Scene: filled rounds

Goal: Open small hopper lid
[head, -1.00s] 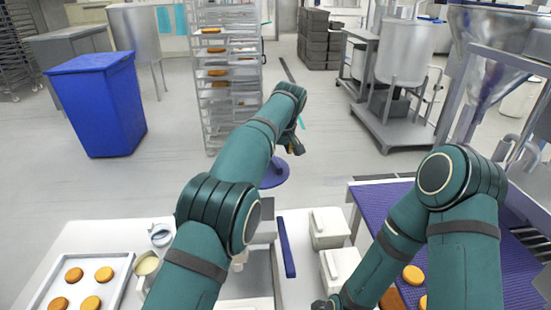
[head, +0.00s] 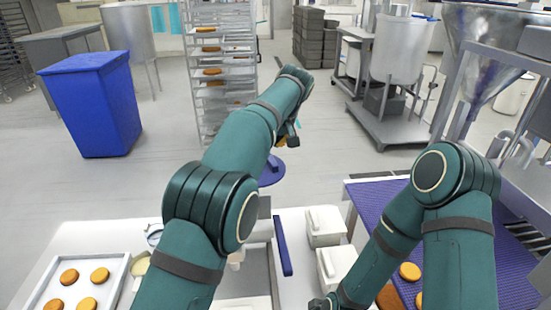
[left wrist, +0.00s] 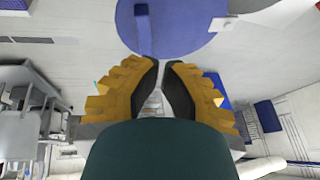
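A round blue lid (head: 271,170) shows in the head view below my left gripper, partly hidden by my left arm. In the left wrist view the blue disc (left wrist: 185,28) fills the top middle, with an upright bar handle (left wrist: 142,30) on its left part. My left gripper (head: 288,140) is near the lid, with nothing between its fingers. In the left wrist view its yellow-and-black fingers (left wrist: 163,66) stand a narrow gap apart, with the handle ahead and slightly left. The hopper body is mostly hidden. My right gripper (head: 320,304) is at the bottom edge, its fingers unclear.
A white worktop holds a tray (head: 40,285) of round cakes, white lidded boxes (head: 324,228) and a blue upright strip (head: 283,246). A purple conveyor (head: 400,195) is at right. A rack (head: 222,85) and blue bin (head: 92,105) stand behind on open floor.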

